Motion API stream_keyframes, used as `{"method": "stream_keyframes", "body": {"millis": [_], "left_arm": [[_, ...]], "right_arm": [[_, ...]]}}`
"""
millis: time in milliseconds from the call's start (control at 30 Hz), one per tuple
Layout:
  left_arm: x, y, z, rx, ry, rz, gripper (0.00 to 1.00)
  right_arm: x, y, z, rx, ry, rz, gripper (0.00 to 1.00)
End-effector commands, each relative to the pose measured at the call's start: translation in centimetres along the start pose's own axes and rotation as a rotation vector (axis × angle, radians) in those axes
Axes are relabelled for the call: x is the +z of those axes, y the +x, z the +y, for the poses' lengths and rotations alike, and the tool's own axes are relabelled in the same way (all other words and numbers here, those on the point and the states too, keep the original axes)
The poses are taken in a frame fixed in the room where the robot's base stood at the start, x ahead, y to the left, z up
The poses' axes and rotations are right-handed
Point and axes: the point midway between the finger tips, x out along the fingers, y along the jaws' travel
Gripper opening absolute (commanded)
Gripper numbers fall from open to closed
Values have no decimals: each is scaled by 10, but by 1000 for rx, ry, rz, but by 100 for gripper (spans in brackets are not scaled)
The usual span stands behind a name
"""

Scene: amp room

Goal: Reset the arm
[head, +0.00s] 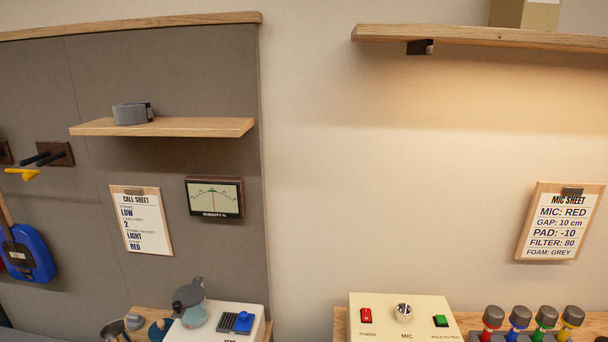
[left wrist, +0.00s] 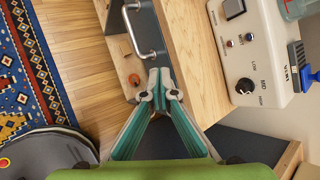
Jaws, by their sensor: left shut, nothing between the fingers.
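My left gripper (left wrist: 159,90) shows only in the left wrist view. Its teal-lined fingers meet at the tips, shut with nothing between them. The tips appear in front of a wooden bench top (left wrist: 193,60) and a dark drawer front with a metal handle (left wrist: 143,30). I cannot tell how far they are from it. No arm or gripper of mine shows in the head view, and my right gripper is in neither view.
A white machine with a dark knob (left wrist: 246,87) stands on the bench. A blue patterned rug (left wrist: 35,75) lies on the wooden floor. In the head view, a cream MIC box (head: 405,315) stands beside several coloured microphones (head: 520,318), with a shelf (head: 480,38) above.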

Motion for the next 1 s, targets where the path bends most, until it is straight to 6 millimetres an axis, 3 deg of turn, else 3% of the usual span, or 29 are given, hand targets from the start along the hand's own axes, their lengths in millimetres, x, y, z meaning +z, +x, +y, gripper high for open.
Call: {"method": "stream_keyframes", "body": {"millis": [100,300,800,1000], "left_arm": [[-24,-50,32,117,-452,107,0],[-39,-113,60,292,-971,180,0],[-43,-210,93,583,-1629,179,0],[-68,-168,109,596,-1617,167,0]], "right_arm": [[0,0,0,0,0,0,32],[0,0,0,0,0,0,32],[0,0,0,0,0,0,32],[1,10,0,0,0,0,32]]}}
